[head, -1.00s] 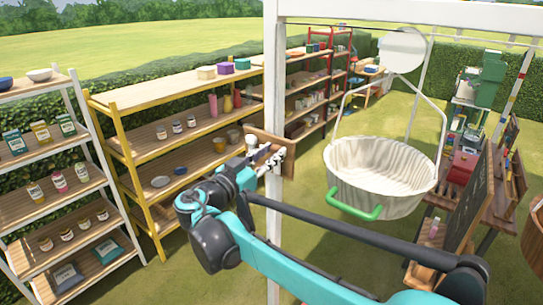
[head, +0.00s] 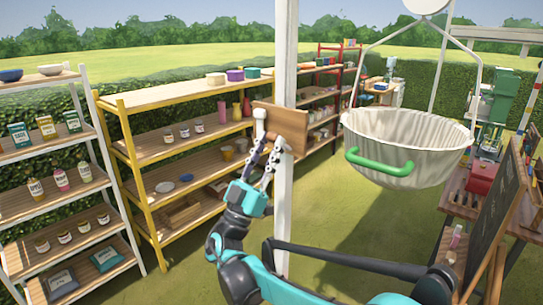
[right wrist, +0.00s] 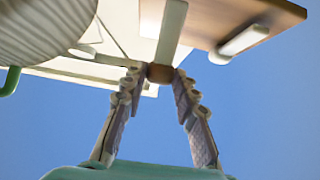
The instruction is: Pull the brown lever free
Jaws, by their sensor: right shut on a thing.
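My right gripper (head: 266,152) is at the wooden board (head: 280,128) on the white post (head: 285,60). In the right wrist view, the right gripper (right wrist: 159,78) has its two fingers closed on either side of a small brown lever end (right wrist: 160,73). That end sits at the tip of a pale bar (right wrist: 168,30) beside the board (right wrist: 265,18). In the head view the fingers hide the lever, so its angle is hard to tell. My left gripper is in neither view now.
A white ribbed basket (head: 410,135) with a green handle (head: 385,163) hangs right of the post. A white bar (head: 259,122) is on the board. A yellow shelf (head: 125,150) with jars and a white shelf stand to the left. Grass between is clear.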

